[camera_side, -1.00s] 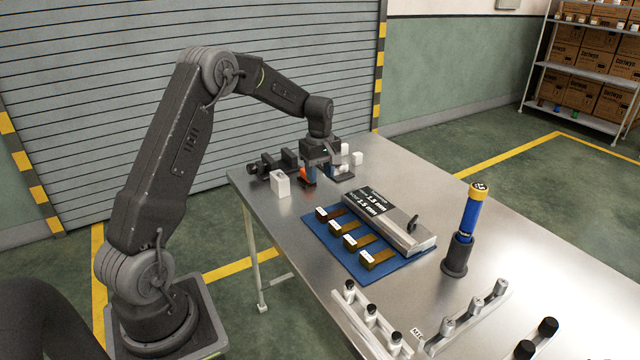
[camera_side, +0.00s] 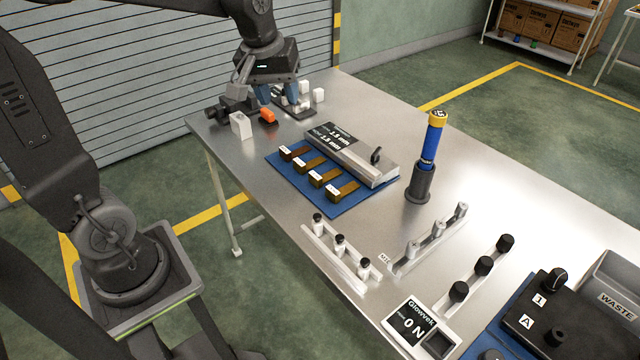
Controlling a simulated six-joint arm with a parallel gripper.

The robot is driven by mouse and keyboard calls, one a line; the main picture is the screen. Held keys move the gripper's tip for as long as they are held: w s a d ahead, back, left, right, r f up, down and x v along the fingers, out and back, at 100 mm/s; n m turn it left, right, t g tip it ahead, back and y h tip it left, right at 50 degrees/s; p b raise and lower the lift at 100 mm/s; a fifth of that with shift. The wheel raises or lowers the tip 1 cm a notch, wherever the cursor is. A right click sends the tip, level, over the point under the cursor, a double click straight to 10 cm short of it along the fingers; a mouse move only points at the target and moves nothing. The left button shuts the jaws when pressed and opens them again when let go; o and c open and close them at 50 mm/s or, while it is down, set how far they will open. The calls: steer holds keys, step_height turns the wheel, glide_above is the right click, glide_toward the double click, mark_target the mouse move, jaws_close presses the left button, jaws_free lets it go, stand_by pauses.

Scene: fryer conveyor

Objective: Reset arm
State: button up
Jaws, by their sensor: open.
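My gripper (camera_side: 277,96) is at the far left end of the steel table (camera_side: 370,112), pointing down with its blue fingers apart. It holds nothing that I can see. An orange piece (camera_side: 267,116) lies on the table just in front of the fingers, apart from them as far as I can tell. The gripper's height above the table is hard to judge.
A white block (camera_side: 241,125) and a dark fixture (camera_side: 232,108) stand near the gripper, with small white blocks (camera_side: 318,95) behind. A blue mat (camera_side: 350,203) holds brown strips and a metal gauge. A blue cylinder (camera_side: 430,147) stands upright in a holder.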

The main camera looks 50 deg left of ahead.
steer(key=s+d+m+t, duration=0.1)
steer(key=s+d+m, duration=0.3)
steer(key=s, duration=0.3)
steer(key=s+d+m+t, duration=0.1)
steer(key=s+d+m, duration=0.3)
steer(key=s, duration=0.3)
steer(key=shift+s+d+t+h, duration=0.3)
steer(key=shift+s+d+h, duration=0.05)
steer(key=shift+h, duration=0.05)
